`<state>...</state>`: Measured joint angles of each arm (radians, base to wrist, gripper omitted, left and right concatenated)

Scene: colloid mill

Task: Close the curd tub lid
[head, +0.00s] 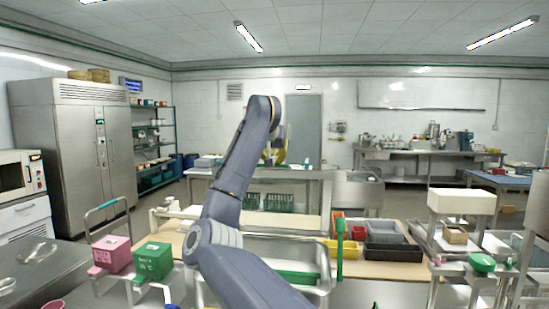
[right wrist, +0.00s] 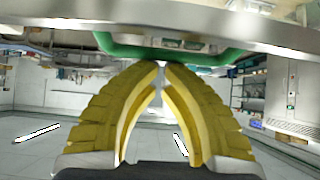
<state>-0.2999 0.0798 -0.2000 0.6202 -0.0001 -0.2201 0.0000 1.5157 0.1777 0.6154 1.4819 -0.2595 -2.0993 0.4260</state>
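I cannot tell for certain which thing is the curd tub or its lid. A pink box (head: 111,253) and a green box (head: 153,261) stand at the lower left in the head view; both look covered. My right gripper (right wrist: 161,66) has its yellow fingertips together, with nothing seen between them. Beyond the tips in the wrist view is a green rim (right wrist: 118,48) below a steel edge; I cannot tell if they touch. In the head view my right gripper (head: 275,155) is partly hidden behind my arm, high over the work area. My left gripper is not in view.
A steel basin (head: 262,247) with a green item (head: 298,278) stands at front centre, partly behind my arm. Dark bins (head: 390,245) lie right of it. A small green bowl (head: 482,262) is at the right. Green crates (head: 278,202) stand farther back.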

